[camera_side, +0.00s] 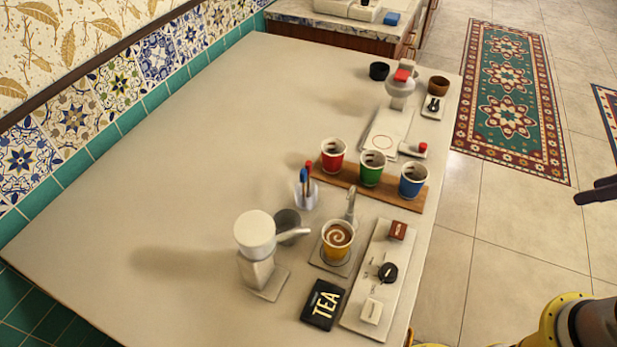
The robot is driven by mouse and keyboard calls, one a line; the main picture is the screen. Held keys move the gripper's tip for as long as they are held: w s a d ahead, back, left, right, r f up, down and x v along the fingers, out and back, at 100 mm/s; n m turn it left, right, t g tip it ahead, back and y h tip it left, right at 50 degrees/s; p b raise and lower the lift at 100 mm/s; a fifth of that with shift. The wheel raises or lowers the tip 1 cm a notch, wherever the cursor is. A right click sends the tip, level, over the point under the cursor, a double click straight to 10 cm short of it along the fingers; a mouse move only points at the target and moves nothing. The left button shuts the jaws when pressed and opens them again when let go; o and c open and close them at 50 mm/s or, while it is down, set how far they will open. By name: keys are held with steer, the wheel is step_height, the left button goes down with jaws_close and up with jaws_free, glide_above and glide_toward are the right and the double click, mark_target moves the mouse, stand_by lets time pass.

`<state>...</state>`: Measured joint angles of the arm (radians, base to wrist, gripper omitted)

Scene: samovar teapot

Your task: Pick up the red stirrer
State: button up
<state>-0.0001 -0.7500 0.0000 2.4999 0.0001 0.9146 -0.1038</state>
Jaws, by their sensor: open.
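The red stirrer (308,167) stands upright in a small clear holder (306,195) near the middle of the counter. Only its upper end shows clearly. A blue stirrer (303,175) stands close beside it in the same holder. My gripper (590,192) shows only in part, as dark fingers at the right edge of the picture. It is open and empty, out over the floor, far to the right of the holder and apart from it.
Red, green and blue cups stand on a wooden board (349,188) right of the holder. The counter's left side (170,160) is clear.

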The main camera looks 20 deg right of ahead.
steer(key=w+a+r+n, duration=0.3)
steer(key=w+r+n, duration=0.85)
steer(key=r, duration=0.25)
steer(key=w+a+r+n+g, duration=0.1)
steer(key=w+a+n, duration=0.25)
steer(key=w, duration=0.25)
steer(key=n+g, duration=0.4)
steer(key=n, duration=0.7)
glide_above(308, 172)
steer(key=f, duration=1.4)
steer(key=w+f, duration=0.1)
steer(key=f, duration=0.7)
steer(key=shift+d, duration=0.15)
step_height(308, 172, down, 7)
steer(key=shift+s+f, duration=0.1)
steer(key=shift+f, duration=3.1)
steer(key=shift+c, duration=0.3)
